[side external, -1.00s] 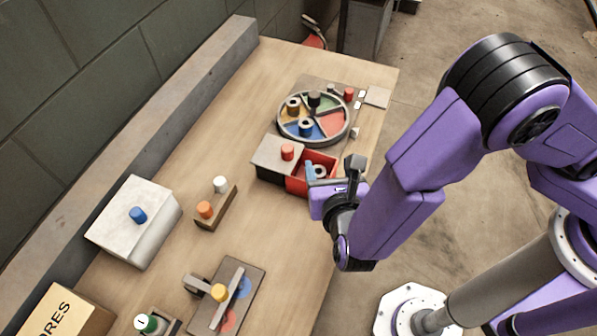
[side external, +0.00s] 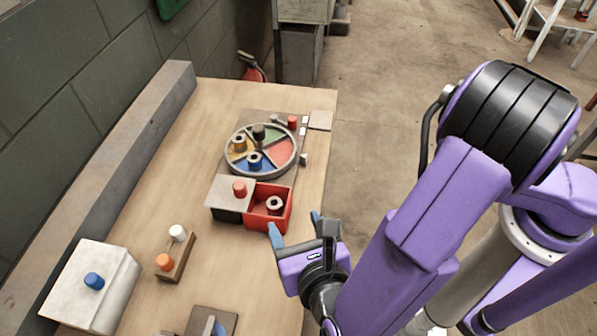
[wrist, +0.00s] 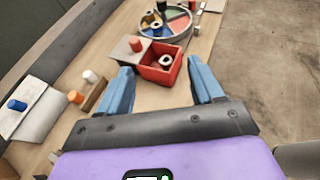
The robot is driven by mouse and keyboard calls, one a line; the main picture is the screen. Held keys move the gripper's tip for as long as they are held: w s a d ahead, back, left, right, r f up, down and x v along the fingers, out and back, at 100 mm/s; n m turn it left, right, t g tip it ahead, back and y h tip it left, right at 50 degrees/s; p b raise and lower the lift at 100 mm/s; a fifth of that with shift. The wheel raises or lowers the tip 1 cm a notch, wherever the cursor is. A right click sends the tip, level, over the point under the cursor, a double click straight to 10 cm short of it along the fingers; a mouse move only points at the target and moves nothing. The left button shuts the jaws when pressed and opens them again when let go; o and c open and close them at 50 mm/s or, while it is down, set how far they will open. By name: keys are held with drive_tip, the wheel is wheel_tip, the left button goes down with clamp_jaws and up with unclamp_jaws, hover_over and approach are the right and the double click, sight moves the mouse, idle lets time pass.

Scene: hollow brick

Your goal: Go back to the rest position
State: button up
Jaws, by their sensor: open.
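My gripper (side external: 296,226) is open and empty, with blue fingers on a purple body. It is in the air over the right side of the table, nearer the camera than the red box (side external: 285,212). In the wrist view its two fingers (wrist: 158,88) stand wide apart with nothing between them. The red box also shows in the wrist view (wrist: 172,77), just beyond the fingers. A grey lid with a red knob (side external: 239,189) covers the box's left part.
A round tray (side external: 229,158) with coloured sectors holds several pieces behind the box. A wooden block with pegs (side external: 181,262) and a white block with a blue knob (side external: 93,281) stand at left. A grey ledge (side external: 110,165) runs along the table's left edge.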

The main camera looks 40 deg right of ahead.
drive_tip(key=w+d+r+m+g+h, duration=0.1)
drive_tip(key=d+r+m+g, duration=0.3)
drive_tip(key=d, duration=0.5)
drive_tip(key=d+r+m+g+h, duration=0.15)
drive_tip(key=d+m+g, duration=0.25)
drive_tip(key=d+m, duration=0.45)
drive_tip(key=s+d+r+m+g+y, duration=0.4)
drive_tip(key=s+d+m+y, duration=0.3)
drive_tip(key=d, duration=0.5)
drive_tip(key=shift+s+d+r+g, duration=0.35)
drive_tip(key=shift+s+r, duration=0.15)
drive_tip(key=shift+s, duration=0.65)
drive_tip(key=shift+m, duration=0.25)
drive_tip(key=shift+c, duration=0.3)
